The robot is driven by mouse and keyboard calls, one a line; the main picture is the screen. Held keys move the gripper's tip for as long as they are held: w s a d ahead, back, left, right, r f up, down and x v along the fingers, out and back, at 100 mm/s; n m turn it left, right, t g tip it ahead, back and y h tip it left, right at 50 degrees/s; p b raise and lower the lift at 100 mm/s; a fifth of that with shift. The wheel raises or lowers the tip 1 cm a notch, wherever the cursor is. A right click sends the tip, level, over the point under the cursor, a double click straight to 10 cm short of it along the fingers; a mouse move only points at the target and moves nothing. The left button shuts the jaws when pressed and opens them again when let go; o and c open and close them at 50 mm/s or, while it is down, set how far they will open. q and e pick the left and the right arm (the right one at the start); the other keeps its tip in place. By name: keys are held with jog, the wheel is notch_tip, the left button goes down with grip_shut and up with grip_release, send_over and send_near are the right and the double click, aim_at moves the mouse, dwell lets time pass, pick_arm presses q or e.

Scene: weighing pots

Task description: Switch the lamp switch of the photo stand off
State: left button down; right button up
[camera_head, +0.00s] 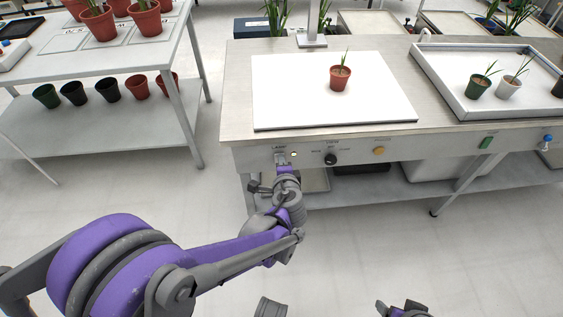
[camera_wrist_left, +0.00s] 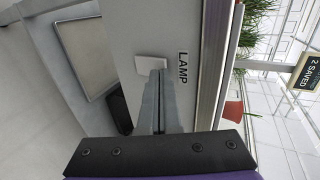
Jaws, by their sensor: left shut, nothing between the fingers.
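The photo stand (camera_head: 236,110) is a metal-topped bench with a white board (camera_head: 300,95) on it and a control panel along its front. The white lamp switch (camera_wrist_left: 150,62) sits by the word LAMP in the left wrist view. My left gripper (camera_wrist_left: 158,76) is shut and empty, its fingertips at the switch; I cannot tell whether they touch it. In the head view the left gripper (camera_head: 282,162) is in front of the panel's left end and hides most of the switch. Which way the switch is set is hidden. My right gripper is not clearly in view.
Right of the switch are a black knob (camera_head: 330,159), a yellow button (camera_head: 379,151) and a green switch (camera_head: 487,143). A potted seedling (camera_head: 340,77) stands on the board. A tray (camera_head: 455,100) with pots is at right. A second table (camera_head: 190,70) stands left.

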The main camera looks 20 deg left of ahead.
pick_arm(q)
jog(key=shift+w+a+r, duration=0.15)
jog(key=shift+w, duration=0.15)
jog(key=shift+r, duration=0.1)
jog(key=shift+r+p, duration=0.7)
